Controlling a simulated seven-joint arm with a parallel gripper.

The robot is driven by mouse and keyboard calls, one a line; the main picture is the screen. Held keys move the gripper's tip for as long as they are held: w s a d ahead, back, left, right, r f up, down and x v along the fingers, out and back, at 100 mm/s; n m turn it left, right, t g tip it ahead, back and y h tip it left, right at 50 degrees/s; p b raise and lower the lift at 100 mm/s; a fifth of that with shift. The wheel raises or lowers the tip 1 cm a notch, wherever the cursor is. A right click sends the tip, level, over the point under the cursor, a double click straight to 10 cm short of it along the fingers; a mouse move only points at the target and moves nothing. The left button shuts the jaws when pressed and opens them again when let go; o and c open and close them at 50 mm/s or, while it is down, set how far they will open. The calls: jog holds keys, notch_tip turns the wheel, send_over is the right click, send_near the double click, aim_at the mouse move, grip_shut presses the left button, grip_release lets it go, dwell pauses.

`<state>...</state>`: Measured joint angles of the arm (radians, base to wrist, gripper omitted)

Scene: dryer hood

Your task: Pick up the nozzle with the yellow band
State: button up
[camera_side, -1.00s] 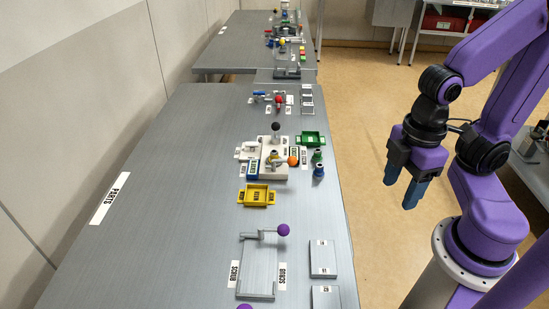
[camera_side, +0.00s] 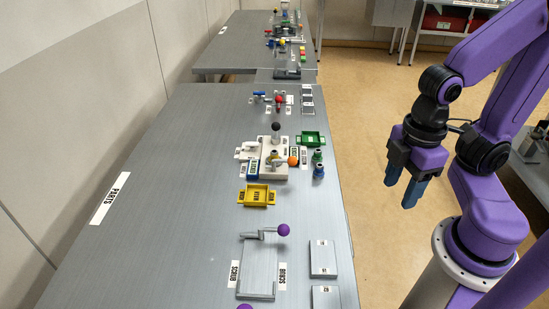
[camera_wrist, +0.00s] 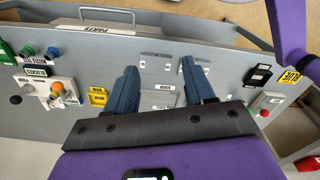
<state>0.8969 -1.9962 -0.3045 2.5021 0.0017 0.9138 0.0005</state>
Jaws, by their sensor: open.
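A small grey nozzle-like piece with what looks like a yellow band (camera_side: 271,158) stands on the white fixture (camera_side: 272,174) at mid-table. It is small, and its details are hard to make out. Beside the fixture stand a green-topped nozzle (camera_side: 317,156) and a blue nozzle (camera_side: 318,172); these also show at the upper left of the wrist view as green (camera_wrist: 28,51) and blue (camera_wrist: 53,53). My gripper (camera_side: 402,194) is open and empty, in the air right of the table, well away from these pieces. Its blue fingers (camera_wrist: 160,85) are spread apart in the wrist view.
A yellow tray (camera_side: 257,195) and a green tray (camera_side: 313,139) lie near the fixture. An orange ball (camera_side: 293,161) and a black knob (camera_side: 275,127) stick up at it. A grey scrub frame with a purple knob (camera_side: 283,230) is nearer. The table's left side is clear.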

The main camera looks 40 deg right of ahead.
jog(key=shift+c, duration=0.3)
jog(key=m+t+y, duration=0.2)
jog(key=m+y, duration=1)
jog(key=m, duration=2.1)
send_over(275, 151)
jog(key=s+d, duration=0.3)
jog(key=d, duration=1.4)
notch_tip(275, 151, down, 9)
jog(key=x, duration=1.7)
jog(key=shift+a+f, duration=0.15)
jog(key=shift+f, duration=0.2)
